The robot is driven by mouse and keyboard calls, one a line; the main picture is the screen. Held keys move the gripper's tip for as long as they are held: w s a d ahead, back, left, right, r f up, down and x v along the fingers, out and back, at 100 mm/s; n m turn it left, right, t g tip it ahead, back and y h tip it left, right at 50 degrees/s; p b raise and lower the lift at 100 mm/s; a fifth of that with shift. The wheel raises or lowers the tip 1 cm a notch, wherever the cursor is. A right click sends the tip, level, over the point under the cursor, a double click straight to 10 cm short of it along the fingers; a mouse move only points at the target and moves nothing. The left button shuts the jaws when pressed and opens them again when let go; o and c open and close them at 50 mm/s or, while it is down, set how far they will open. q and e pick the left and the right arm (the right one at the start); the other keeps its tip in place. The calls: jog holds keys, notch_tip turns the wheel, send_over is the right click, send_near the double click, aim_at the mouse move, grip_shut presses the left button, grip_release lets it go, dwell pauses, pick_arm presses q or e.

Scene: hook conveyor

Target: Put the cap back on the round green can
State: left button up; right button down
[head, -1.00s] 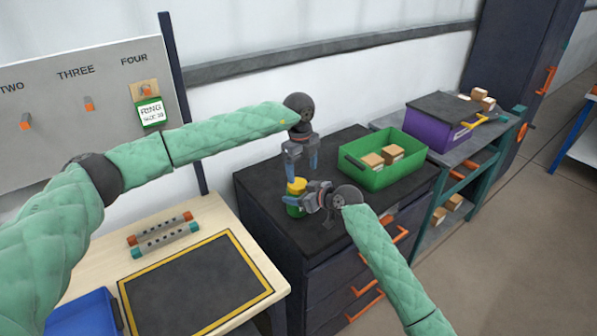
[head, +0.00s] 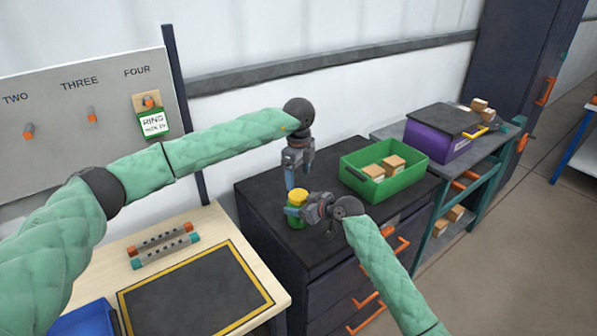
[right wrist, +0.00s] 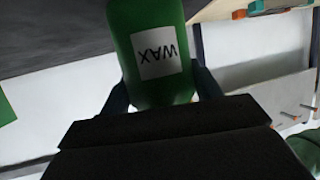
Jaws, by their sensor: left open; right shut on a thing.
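The round green can (head: 296,223) is upright at the front left of the dark cabinet top. A yellow cap (head: 297,195) shows at its top; I cannot tell if it is fully seated. My right gripper (head: 304,212) is shut on the can's side from the right. In the right wrist view the green can (right wrist: 150,30) has a white WAX label, upside down in the picture, between the fingers; its top is out of that view. My left gripper (head: 295,182) is open and empty, pointing down just above the cap.
A green bin (head: 385,188) with small boxes stands behind to the right on the cabinet top (head: 335,160). A purple crate (head: 432,140) is farther right on a shelf unit. A wooden table (head: 215,225) with a black mat is at left, below a hook board (head: 75,110).

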aim_at(299, 194)
pick_arm(q)
notch_tip(299, 194, down, 7)
dwell(0.4)
jog(key=c, duration=1)
jog(key=shift+m, duration=1.7)
jog(key=o, duration=1.1)
jog(key=shift+r, duration=0.2)
